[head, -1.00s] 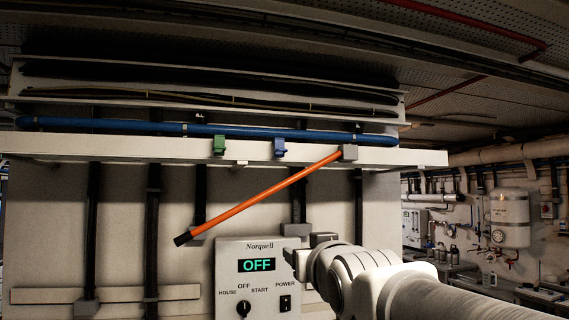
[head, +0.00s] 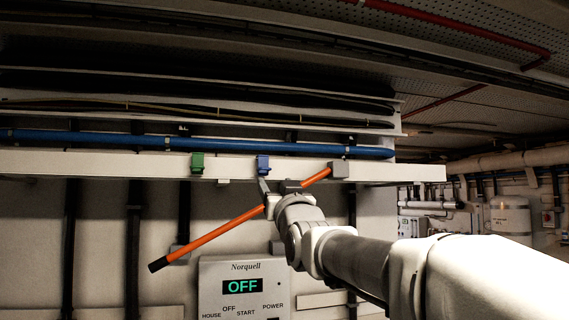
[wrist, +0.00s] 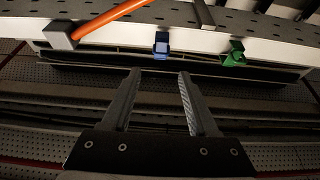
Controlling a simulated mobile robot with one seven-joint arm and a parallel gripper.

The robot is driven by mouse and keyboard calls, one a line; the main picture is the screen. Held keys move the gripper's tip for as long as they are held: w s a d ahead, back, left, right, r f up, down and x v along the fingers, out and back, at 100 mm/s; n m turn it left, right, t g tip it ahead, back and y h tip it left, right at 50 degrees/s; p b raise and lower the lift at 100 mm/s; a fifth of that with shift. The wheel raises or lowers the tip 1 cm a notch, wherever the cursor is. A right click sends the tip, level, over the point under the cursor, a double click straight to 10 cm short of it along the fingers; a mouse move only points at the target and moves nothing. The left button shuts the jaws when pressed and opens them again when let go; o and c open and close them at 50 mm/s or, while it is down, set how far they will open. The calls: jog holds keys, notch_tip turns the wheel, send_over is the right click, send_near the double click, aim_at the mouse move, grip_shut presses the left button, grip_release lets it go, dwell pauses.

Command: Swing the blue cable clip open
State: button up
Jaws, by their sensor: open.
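The blue cable clip (head: 263,164) sits on the front of the white rail (head: 100,163), just below the long blue pipe (head: 70,137). It also shows in the wrist view (wrist: 161,44), ahead of the gap between my fingers. I cannot tell from its shape whether it is latched. My gripper (head: 264,186) is just below the clip in the head view. In the wrist view my gripper (wrist: 160,74) has its two fingers spread, with nothing between them. The fingertips look apart from the clip.
A green clip (head: 197,163) is on the same rail, left of the blue one. An orange bar (head: 215,232) slants down left from a grey block (head: 339,169), passing behind my arm. A control panel (head: 243,288) reading OFF is below.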

aim_at(267, 169)
jog(key=p+x, duration=0.4)
jog(key=x, duration=0.6)
jog(key=shift+s+r, duration=0.1)
jog(key=shift+p+x, duration=0.55)
jog(key=shift+x, duration=0.3)
jog(key=shift+c, duration=0.3)
grip_shut()
